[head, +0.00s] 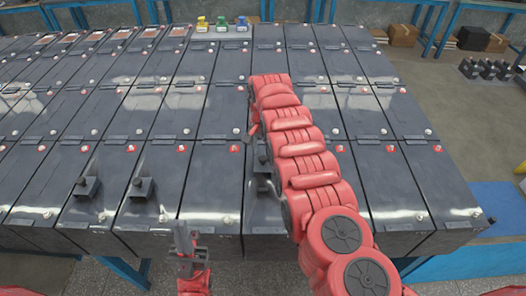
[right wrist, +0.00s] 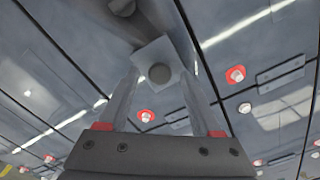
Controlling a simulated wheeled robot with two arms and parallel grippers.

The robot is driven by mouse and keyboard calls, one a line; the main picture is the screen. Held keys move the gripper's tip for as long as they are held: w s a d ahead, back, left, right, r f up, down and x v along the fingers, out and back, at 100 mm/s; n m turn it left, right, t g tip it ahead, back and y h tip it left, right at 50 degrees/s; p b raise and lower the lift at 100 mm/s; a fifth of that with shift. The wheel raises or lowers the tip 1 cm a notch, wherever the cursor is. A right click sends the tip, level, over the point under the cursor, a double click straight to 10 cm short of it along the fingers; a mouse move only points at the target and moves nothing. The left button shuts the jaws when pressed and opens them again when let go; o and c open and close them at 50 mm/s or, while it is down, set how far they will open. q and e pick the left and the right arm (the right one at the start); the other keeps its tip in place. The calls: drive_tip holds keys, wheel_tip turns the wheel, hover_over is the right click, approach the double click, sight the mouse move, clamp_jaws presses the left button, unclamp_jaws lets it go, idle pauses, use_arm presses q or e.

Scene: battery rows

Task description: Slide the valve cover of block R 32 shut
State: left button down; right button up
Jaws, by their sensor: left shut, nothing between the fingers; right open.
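Dark battery blocks (head: 205,165) stand in rows; their labels are too small to read, so I cannot tell which is R 32. Two dark box-shaped fittings (head: 88,187) (head: 142,188) stand on front-row blocks. Another dark fitting (head: 263,160) shows beside my right arm, partly hidden by it. My right gripper (right wrist: 160,76) is open, with a pale square piece with a round grey knob (right wrist: 159,73) in view between its fingers; I cannot tell whether they touch. My left gripper (head: 187,245) is shut and empty before the front edge.
Yellow, green and blue small items (head: 222,24) stand at the back edge. Red-ringed caps (right wrist: 236,75) dot the block tops. Cardboard boxes (head: 403,35) and dumbbell-like weights (head: 487,68) lie beyond, at the right. My right arm covers part of the middle rows.

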clamp_jaws()
idle(0.4)
idle(1.1)
